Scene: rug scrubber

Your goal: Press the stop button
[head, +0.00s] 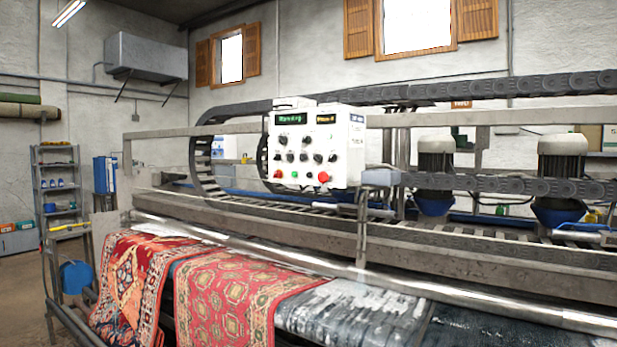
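A white control box (344,150) stands on the rug scrubber near the middle of the head view. Its left display (290,118) shows green text that seems to read "Running"; a smaller display (326,119) with yellow text is to its right. Several black knobs sit below. Along the bottom are a red button (277,174) at the left, a green button (295,174), and a larger red button (323,177) at the right. The labels are too small to read, so I cannot tell which red one is the stop button. Neither gripper is in view.
The scrubber frame (420,240) crosses the view, with rugs (230,300) hanging over its front. Two motors (562,165) stand at the right behind a cable chain (480,184). A shelf rack (58,185) and a blue bucket (76,277) are at the left. Bare floor shows at the far left.

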